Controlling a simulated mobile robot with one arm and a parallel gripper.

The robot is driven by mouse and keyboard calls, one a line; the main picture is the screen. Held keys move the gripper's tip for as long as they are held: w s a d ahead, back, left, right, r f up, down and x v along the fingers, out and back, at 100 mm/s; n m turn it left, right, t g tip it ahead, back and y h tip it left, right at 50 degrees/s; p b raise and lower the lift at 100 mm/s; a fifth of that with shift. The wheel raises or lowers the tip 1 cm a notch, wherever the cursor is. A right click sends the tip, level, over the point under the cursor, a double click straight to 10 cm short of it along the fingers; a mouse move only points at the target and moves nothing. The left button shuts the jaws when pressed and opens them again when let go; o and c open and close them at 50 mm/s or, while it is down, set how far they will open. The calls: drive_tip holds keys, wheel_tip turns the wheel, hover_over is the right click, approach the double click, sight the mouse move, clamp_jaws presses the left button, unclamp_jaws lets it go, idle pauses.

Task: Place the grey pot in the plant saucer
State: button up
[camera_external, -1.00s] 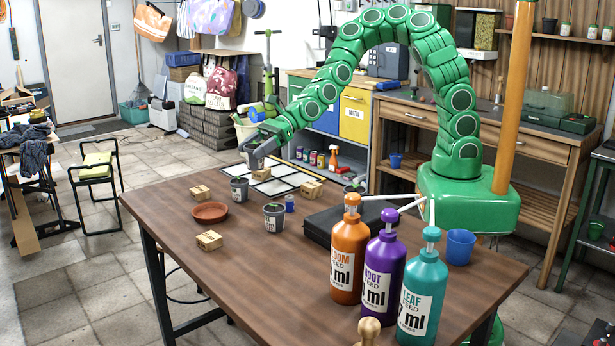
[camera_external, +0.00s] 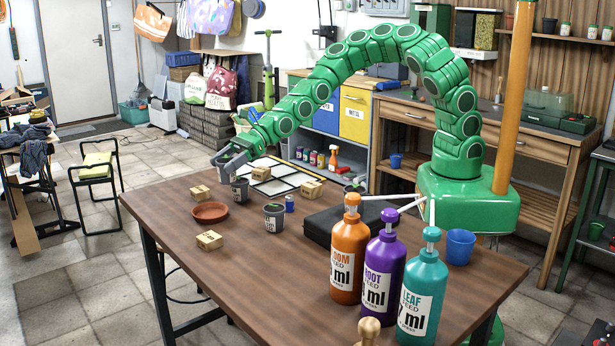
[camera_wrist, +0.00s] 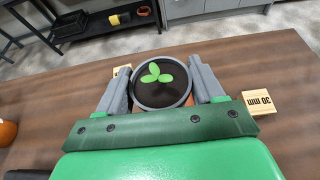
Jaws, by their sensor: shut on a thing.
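My gripper (camera_external: 227,163) is shut on a grey pot (camera_wrist: 162,92) with dark soil and a green seedling. The wrist view shows the pot upright between the two grey fingers (camera_wrist: 163,88). In the external view the fingers largely hide it, and it is held above the table. The terracotta plant saucer (camera_external: 210,213) lies empty on the table, below and slightly left of my gripper. In the wrist view a sliver of terracotta shows beneath the held pot, mostly hidden by it.
Other grey pots stand nearby, one (camera_external: 240,190) close under my gripper and one (camera_external: 274,216) further right. Wooden blocks (camera_external: 200,193) (camera_external: 209,240) flank the saucer. A blue cup (camera_external: 461,246), a dark case and pump bottles (camera_external: 348,255) occupy the right side.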

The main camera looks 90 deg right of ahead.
drive_tip(key=shift+w+a+f, duration=0.2)
drive_tip(key=shift+w, duration=0.15)
drive_tip(key=shift+w+a+f, duration=0.2)
drive_tip(key=shift+w+f, duration=0.55)
drive_tip(key=shift+f, duration=0.2)
drive_tip(key=shift+w+a+f, duration=0.2)
drive_tip(key=shift+w+f, duration=0.6)
drive_tip(key=shift+f, duration=0.1)
drive_tip(key=shift+w+a+f, duration=0.2)
drive_tip(key=shift+w+f, duration=0.55)
drive_tip(key=shift+f, duration=0.2)
drive_tip(key=shift+w+f, duration=0.15)
drive_tip(key=shift+f, duration=0.05)
drive_tip(key=shift+a+f, duration=0.1)
drive_tip(key=shift+f, duration=1.4)
drive_tip(key=shift+f, duration=0.15)
drive_tip(key=o, duration=1.1)
